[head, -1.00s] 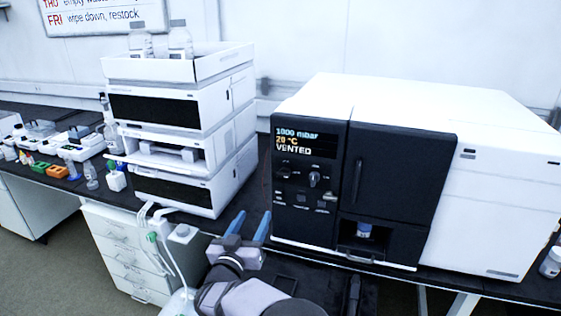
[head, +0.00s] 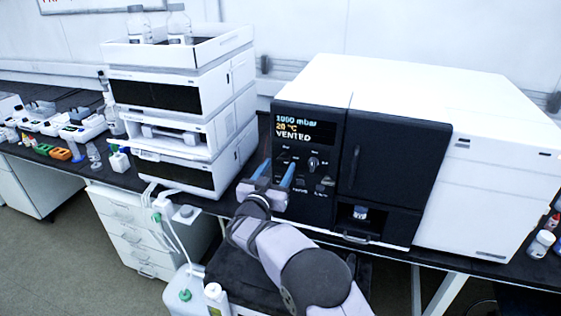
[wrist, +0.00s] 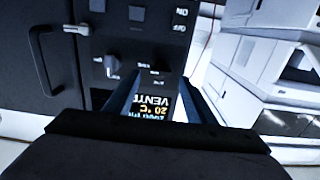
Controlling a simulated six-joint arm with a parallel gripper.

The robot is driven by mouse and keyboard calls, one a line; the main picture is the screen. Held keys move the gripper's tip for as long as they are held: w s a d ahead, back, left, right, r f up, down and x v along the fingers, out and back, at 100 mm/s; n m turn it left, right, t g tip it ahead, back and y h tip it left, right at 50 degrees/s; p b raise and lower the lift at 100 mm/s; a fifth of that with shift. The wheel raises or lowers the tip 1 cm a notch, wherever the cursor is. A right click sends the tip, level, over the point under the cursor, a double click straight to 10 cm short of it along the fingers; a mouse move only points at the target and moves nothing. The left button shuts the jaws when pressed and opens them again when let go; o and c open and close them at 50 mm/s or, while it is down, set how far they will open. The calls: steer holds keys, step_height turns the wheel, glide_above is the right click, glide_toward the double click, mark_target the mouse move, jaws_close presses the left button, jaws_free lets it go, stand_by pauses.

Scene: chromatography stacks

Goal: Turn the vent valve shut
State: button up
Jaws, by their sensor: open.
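The vent valve appears to be the small grey knob (head: 313,163) on the black front panel, below and right of the display (head: 296,127), which reads about 1000 mbar, 20 °C and VENTED. The knob's grip stands roughly upright. It also shows in the upside-down wrist view (wrist: 112,66), left of my fingers. My gripper (head: 278,168) is open and empty, its blue fingers pointing at the panel, left of the knob. In the wrist view my gripper (wrist: 160,82) frames part of the display. Whether the fingertips touch the panel is unclear.
A dark door (head: 395,165) with a vertical handle lies right of the knob, above a recess with a blue-capped vial (head: 360,213). Small switches (head: 300,184) sit below the knob. A white module stack (head: 180,130) stands close on the left.

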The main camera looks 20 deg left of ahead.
mark_target(284, 159)
steer(key=shift+w+p, duration=0.3)
steer(key=shift+w, duration=0.95)
steer(key=c, duration=1)
steer(key=shift+c, duration=0.2)
